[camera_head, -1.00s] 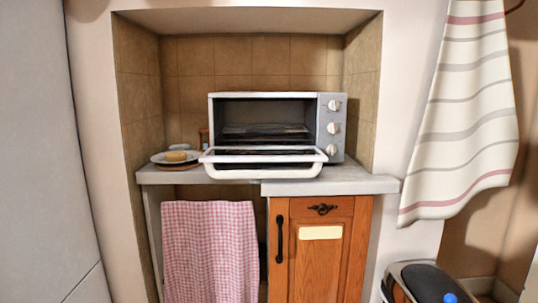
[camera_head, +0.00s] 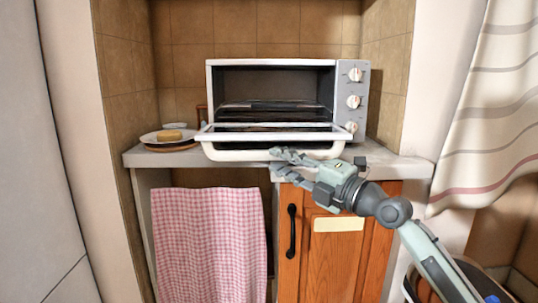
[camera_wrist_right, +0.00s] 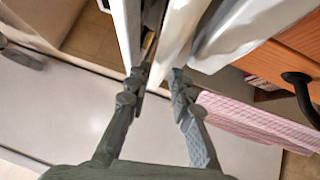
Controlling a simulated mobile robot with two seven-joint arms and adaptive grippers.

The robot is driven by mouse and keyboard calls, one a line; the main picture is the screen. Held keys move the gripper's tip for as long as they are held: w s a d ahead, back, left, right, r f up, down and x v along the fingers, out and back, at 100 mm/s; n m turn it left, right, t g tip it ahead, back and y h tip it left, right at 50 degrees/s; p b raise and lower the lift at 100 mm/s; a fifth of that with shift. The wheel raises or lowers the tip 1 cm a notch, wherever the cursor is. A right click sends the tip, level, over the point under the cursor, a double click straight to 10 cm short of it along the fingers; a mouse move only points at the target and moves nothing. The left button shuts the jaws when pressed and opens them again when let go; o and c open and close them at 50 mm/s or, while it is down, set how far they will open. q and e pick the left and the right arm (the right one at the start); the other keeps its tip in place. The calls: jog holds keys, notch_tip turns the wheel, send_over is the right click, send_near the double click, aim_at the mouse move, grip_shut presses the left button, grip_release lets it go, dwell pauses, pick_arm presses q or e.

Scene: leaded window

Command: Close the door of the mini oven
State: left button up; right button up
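The mini oven (camera_head: 354,77) stands on the counter in the tiled niche. Its door (camera_head: 232,154) is folded down, open, and juts out toward me over the counter's front edge. My right gripper (camera_head: 279,163) is at the door's front edge, right of its middle. One finger overlaps the white front bar in the head view and the other is lower. In the right wrist view the fingers of the right gripper (camera_wrist_right: 160,76) are apart, with a white bar of the door (camera_wrist_right: 176,40) running between them. Whether they touch it I cannot tell. My left gripper is not in view.
A plate with a yellow sponge-like item (camera_head: 169,135) stands left of the oven on the counter (camera_head: 385,166). Below hang a pink checked cloth (camera_head: 210,245) and a wooden cupboard door (camera_head: 330,262) with a black handle. A striped towel (camera_head: 490,110) hangs at the right.

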aim_at(269, 157)
jog(key=x, duration=0.5)
jog(key=shift+a+f+p, duration=0.1)
jog(key=shift+p, duration=0.25)
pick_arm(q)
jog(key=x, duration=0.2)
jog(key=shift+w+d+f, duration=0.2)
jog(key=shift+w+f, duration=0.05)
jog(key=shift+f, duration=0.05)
pick_arm(e)
grip_shut()
